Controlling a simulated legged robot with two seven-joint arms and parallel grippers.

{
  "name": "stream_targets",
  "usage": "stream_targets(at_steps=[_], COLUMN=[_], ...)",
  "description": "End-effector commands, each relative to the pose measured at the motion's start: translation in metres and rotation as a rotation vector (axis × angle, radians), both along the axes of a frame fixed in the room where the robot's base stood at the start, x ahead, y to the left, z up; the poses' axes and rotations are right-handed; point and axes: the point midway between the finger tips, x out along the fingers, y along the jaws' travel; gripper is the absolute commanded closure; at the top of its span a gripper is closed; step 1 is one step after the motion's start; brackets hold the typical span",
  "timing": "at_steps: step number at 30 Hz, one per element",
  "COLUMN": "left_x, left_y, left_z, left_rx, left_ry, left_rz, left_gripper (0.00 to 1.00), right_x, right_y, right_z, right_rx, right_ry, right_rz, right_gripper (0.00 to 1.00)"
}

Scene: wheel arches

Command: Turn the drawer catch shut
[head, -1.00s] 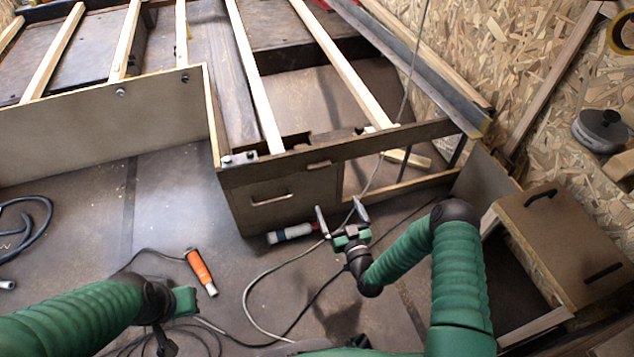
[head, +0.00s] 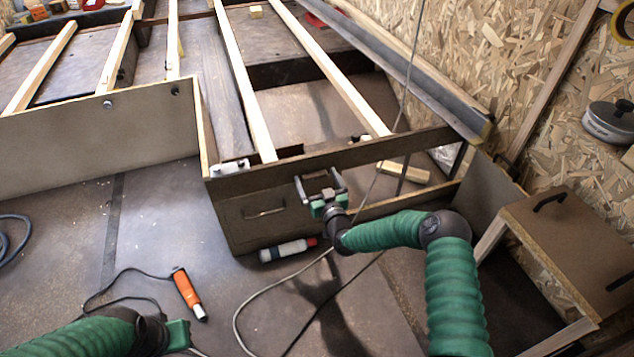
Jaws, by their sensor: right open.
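The drawer (head: 238,228) is a dark brown front with a metal bar handle (head: 265,213), set flush under the rail of the bed frame. The small drawer catch (head: 316,174) is on the rail at the drawer's upper right, partly hidden by my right gripper. My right gripper (head: 319,181) is open, its two fingers up at the rail on either side of the catch. I cannot tell whether they touch it. My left gripper (head: 178,336) is low at the left, far from the drawer; its fingers do not show clearly.
A white and red bottle (head: 287,250) lies on the floor by the drawer. An orange-handled tool (head: 187,293) with a black cord lies further left. A grey cable runs up past my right arm. A brown cabinet (head: 570,240) stands at the right.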

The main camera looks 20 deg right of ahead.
Motion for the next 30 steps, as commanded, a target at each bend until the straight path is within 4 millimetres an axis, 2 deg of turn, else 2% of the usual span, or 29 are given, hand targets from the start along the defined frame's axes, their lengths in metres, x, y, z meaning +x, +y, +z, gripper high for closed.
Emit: stream_targets(at_steps=[2, 15, 16, 23, 30], left_x=[0.0, 0.0, 0.0, 0.0, 0.0], left_y=[0.0, 0.0, 0.0, 0.0, 0.0], left_z=[0.0, 0.0, 0.0, 0.003, 0.014], left_rx=[0.0, 0.0, 0.0, 0.0, 0.0], left_ry=[0.0, 0.0, 0.0, 0.0, 0.0], left_rz=[0.0, 0.0, 0.0, 0.0, 0.0], left_gripper=[1.0, 1.0, 1.0, 1.0, 1.0], right_x=[0.0, -0.001, -0.001, -0.001, -0.001], right_y=[0.0, 0.0, 0.0, 0.0, 0.003], right_z=[0.0, 0.0, -0.001, 0.0, 0.003], right_rx=[0.0, 0.0, 0.0, -0.02, -0.123], right_ry=[0.0, 0.001, 0.001, 0.0, -0.004], right_rz=[0.0, 0.0, 0.0, 0.001, 0.003], right_gripper=[0.03, 0.6, 0.62, 0.62, 0.62])
